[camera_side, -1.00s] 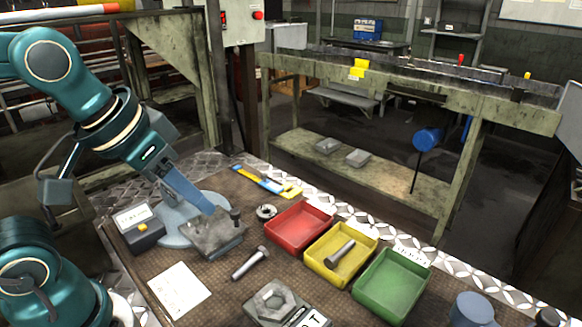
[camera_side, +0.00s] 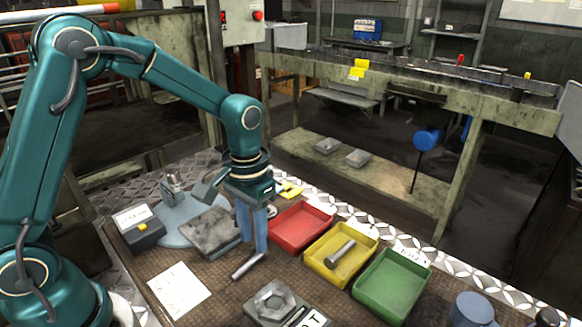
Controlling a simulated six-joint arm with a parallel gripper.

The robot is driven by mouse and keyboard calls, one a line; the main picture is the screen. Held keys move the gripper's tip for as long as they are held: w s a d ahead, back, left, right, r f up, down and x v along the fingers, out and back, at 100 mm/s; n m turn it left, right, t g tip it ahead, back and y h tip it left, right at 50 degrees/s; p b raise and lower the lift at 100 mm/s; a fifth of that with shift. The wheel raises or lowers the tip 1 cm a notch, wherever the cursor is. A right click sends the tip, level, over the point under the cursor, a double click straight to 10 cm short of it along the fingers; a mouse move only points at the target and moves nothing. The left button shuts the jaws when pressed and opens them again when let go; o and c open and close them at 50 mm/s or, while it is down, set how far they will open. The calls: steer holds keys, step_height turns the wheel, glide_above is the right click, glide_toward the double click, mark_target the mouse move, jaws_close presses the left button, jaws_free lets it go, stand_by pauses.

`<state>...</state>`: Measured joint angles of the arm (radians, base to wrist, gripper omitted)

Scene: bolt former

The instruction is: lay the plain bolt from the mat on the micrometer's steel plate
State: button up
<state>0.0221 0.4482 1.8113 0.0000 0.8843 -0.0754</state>
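The plain grey bolt (camera_side: 247,266) lies on the brown mat (camera_side: 215,290), its head end hidden behind my gripper's fingertips. My gripper (camera_side: 253,246) points down over that end, with its two blue fingers close together. I cannot tell whether they touch the bolt or how wide they are open. The micrometer's grey steel plate (camera_side: 208,231) is to the left of the gripper, and I see no bolt lying on its visible part. The micrometer's round pale base (camera_side: 178,236) stands behind the plate, with an upright metal part (camera_side: 172,185).
A red tray (camera_side: 300,230), a yellow tray (camera_side: 325,271) holding another bolt (camera_side: 341,252), and a green tray (camera_side: 392,287) stand to the right. A grey hexagonal block (camera_side: 270,302) is in front. A display box (camera_side: 139,228) and paper sheet (camera_side: 179,290) are at left.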

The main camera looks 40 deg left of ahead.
mark_target(255, 257)
steer(key=shift+f, duration=2.25)
jaws_close()
steer(key=shift+r, duration=0.1)
stand_by(0.3)
steer(key=shift+r, duration=1.7)
